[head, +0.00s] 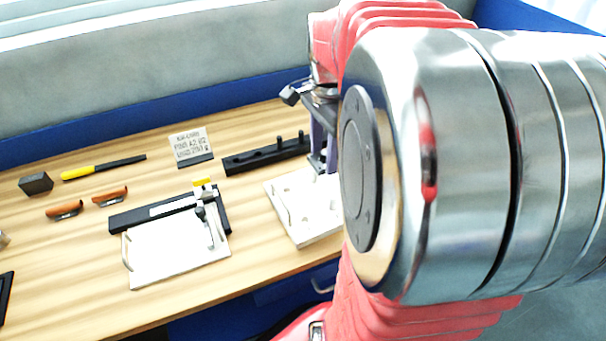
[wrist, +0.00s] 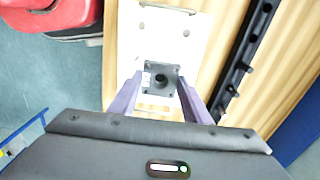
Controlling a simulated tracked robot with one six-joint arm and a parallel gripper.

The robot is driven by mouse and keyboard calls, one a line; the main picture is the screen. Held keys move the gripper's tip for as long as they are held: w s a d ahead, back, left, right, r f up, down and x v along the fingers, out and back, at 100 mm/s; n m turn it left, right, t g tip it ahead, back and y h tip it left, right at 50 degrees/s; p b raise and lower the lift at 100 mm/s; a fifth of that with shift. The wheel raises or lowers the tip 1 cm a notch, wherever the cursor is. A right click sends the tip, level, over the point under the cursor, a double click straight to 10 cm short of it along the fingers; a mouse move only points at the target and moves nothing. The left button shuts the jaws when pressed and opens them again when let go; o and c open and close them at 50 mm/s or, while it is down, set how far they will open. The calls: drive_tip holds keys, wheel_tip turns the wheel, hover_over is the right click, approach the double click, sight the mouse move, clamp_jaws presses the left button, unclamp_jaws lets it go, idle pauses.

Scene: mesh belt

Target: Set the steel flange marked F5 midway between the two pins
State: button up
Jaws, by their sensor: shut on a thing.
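My gripper (wrist: 161,85) is shut on a square dark steel flange (wrist: 161,66) with a round centre hole and corner holes. A small pale label is on the flange's left side, too small to read. The gripper and flange are over a white plate (wrist: 190,50); I cannot tell whether the flange touches it. In the head view my gripper (head: 322,166) is beside the plate's upper right part, and my arm hides the flange. A black bar (head: 238,163) with several upright pegs lies behind the plate; it shows right of the gripper in the wrist view (wrist: 238,70).
A second white plate (head: 165,255) with a black bar and clamp lies to the left. A printed sign (head: 190,143), a yellow-and-black tool (head: 100,167), two orange-handled pieces (head: 110,196) and a dark block (head: 36,184) are farther off. Bare wood lies between them.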

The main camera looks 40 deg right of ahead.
hover_over(322, 193)
drive_tip(key=shift+f, duration=3.1)
drive_tip(key=shift+f, duration=0.1)
drive_tip(key=shift+f, duration=1.75)
drive_tip(key=o, duration=1)
drive_tip(key=shift+f, duration=0.15)
